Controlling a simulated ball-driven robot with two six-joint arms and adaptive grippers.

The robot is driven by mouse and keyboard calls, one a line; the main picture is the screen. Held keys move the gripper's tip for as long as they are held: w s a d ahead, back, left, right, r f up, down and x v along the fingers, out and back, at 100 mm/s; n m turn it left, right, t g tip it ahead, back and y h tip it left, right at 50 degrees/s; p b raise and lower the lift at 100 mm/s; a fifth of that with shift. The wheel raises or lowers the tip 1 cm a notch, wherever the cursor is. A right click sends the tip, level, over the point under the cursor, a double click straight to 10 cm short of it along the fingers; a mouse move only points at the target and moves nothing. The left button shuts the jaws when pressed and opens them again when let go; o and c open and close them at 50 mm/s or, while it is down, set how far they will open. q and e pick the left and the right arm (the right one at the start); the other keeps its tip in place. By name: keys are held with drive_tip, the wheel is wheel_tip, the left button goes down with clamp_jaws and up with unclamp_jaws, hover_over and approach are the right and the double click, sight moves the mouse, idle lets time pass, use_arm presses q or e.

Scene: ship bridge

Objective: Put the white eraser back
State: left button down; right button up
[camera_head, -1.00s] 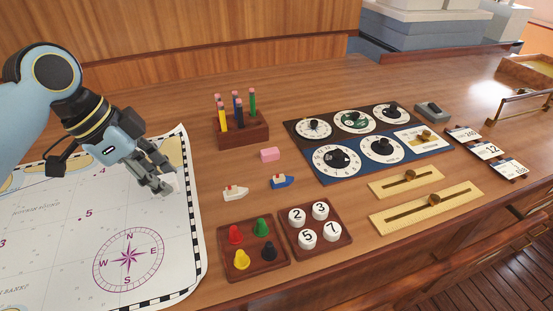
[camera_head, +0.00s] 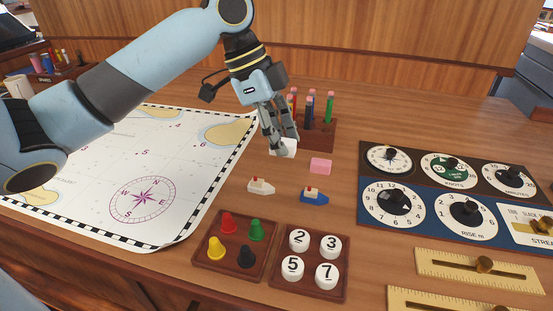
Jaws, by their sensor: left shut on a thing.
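The white eraser (camera_head: 285,148) is between the fingertips of my left gripper (camera_head: 281,143). The gripper is shut on it and points down over the wood desk, just left of a pink eraser (camera_head: 320,166). The fingers partly hide the white eraser, and I cannot tell whether it touches the desk. A wooden pencil holder (camera_head: 318,137) with several coloured pencils stands just behind and to the right of the gripper. My right gripper is not in view.
Two toy boats, one white and red (camera_head: 261,187) and one blue (camera_head: 314,197), lie in front. Trays of coloured pegs (camera_head: 207,263) and number discs (camera_head: 302,292) are nearer. A chart (camera_head: 100,150) covers the left; a dial panel (camera_head: 432,224) stands right.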

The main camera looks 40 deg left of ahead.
use_arm(q)
hover_over(278, 164)
drive_tip(key=a, duration=0.1)
drive_tip(key=f, duration=0.6)
drive_tip(key=shift+s+a+p, duration=0.1)
drive_tip(key=shift+s+p, duration=0.3)
wheel_tip(278, 164, down, 3)
drive_tip(key=shift+p, duration=0.3)
drive_tip(key=shift+a+f, duration=0.1)
drive_tip(key=shift+f, duration=0.45)
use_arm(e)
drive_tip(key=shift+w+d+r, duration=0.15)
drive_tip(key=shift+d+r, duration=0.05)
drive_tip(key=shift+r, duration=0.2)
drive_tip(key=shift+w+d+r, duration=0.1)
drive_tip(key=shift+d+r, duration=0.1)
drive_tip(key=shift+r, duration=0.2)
use_arm(q)
drive_tip(key=c, duration=1.5)
unclamp_jaws()
drive_tip(key=shift+f, duration=0.15)
drive_tip(key=o, duration=0.4)
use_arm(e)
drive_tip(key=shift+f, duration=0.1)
